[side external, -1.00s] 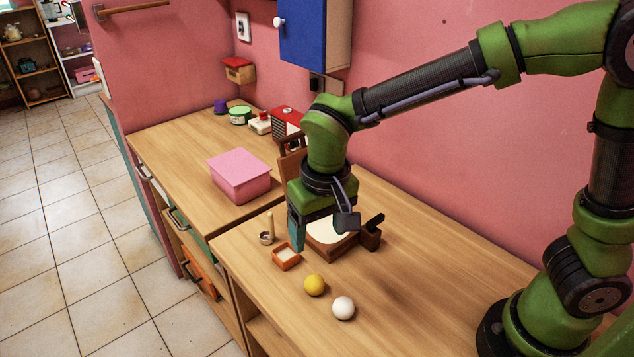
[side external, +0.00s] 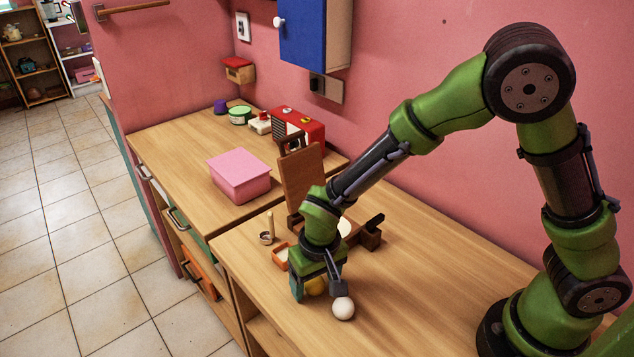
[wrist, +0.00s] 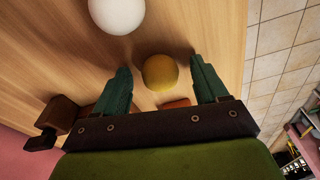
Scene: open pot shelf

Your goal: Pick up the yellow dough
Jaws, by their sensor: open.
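The yellow dough (side external: 316,286) is a small round ball on the wooden counter, partly hidden by my gripper in the side view. The wrist view shows the dough (wrist: 160,73) between my two teal fingers, with a gap on each side. My gripper (side external: 318,292) is open, low over the counter and around the dough. In the wrist view my gripper (wrist: 160,65) holds nothing.
A white ball (side external: 344,308) sits close beside the dough and also shows in the wrist view (wrist: 117,14). A small orange tray (side external: 281,257), a wooden pestle (side external: 270,223) and a brown wooden box with an upright lid (side external: 301,178) stand behind. The front counter is clear.

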